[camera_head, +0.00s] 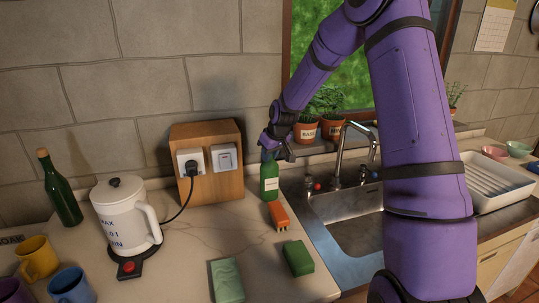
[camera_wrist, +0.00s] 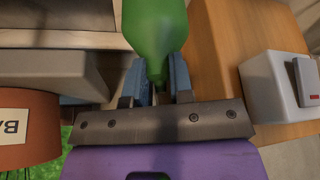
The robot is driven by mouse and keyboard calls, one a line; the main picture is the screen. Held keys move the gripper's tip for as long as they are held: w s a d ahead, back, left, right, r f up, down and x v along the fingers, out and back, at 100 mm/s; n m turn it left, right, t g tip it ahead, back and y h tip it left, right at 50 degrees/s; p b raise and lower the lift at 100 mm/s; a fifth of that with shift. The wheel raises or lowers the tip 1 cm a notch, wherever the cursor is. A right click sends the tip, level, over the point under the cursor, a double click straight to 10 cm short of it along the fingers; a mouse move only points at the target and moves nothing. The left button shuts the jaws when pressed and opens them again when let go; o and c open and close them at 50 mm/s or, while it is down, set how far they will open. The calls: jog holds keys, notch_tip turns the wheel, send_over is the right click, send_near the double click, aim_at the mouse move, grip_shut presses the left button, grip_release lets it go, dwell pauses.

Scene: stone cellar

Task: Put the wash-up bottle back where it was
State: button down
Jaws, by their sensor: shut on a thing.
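The green wash-up bottle (camera_head: 269,182) with a pale label stands upright or nearly so by the right side of the wooden socket box, left of the sink. My gripper (camera_head: 268,146) is shut on its upper part. In the wrist view the green bottle (camera_wrist: 155,30) sits between the two blue fingers of my gripper (camera_wrist: 160,80). I cannot tell whether the bottle's base touches the counter.
The wooden box (camera_head: 228,132) with sockets is close on the left. An orange brush (camera_head: 278,216), a green sponge (camera_head: 298,258) and a green block (camera_head: 227,281) lie in front. The sink (camera_head: 350,225) and tap (camera_head: 345,150) are right; potted herbs (camera_head: 305,133) stand behind.

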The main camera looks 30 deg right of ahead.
jog(key=c, duration=1)
grip_release()
jog(key=shift+f, duration=0.1)
jog(key=s+a+r, duration=0.2)
jog(key=s+r, duration=0.4)
jog(key=r, duration=0.3)
jog(key=s+a+r, duration=0.2)
jog(key=s+r, duration=0.4)
jog(key=r, duration=0.3)
jog(key=s+a+r, duration=0.1)
jog(key=s+a, duration=0.1)
jog(key=s, duration=0.7)
jog(key=s+a+r+m, duration=0.1)
jog(key=s+a+r, duration=0.1)
jog(key=s, duration=0.8)
jog(key=s+a+r+m, duration=0.1)
jog(key=s+a, duration=0.1)
jog(key=s, duration=0.8)
jog(key=shift+s+r+t+h, duration=0.2)
jog(key=shift+r+t+h, duration=0.1)
jog(key=shift+r+h, duration=0.1)
